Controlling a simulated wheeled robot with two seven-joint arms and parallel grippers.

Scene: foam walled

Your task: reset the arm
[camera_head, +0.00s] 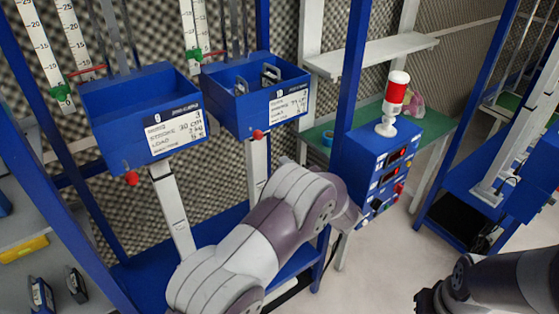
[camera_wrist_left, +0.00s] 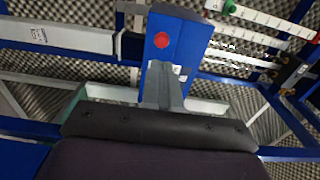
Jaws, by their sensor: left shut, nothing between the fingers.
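My left arm (camera_head: 265,235) rises from the bottom of the head view, bent, and reaches toward the blue control box. Its hand end is beyond the wrist, near that box, and mostly hidden in the head view. In the left wrist view my left gripper (camera_wrist_left: 163,82) has its grey fingers together, with nothing between them. Behind them is a blue surface with a red round knob (camera_wrist_left: 162,40); I cannot tell whether they touch. A dark part of my right arm (camera_head: 500,282) shows at the lower right of the head view, its black end cut by the bottom edge.
Two blue bins (camera_head: 140,118) (camera_head: 255,92) with labels and red knobs hang on the blue frame. Blue posts (camera_head: 355,65) surround the arm. Pale floor (camera_head: 375,275) lies open between the arms.

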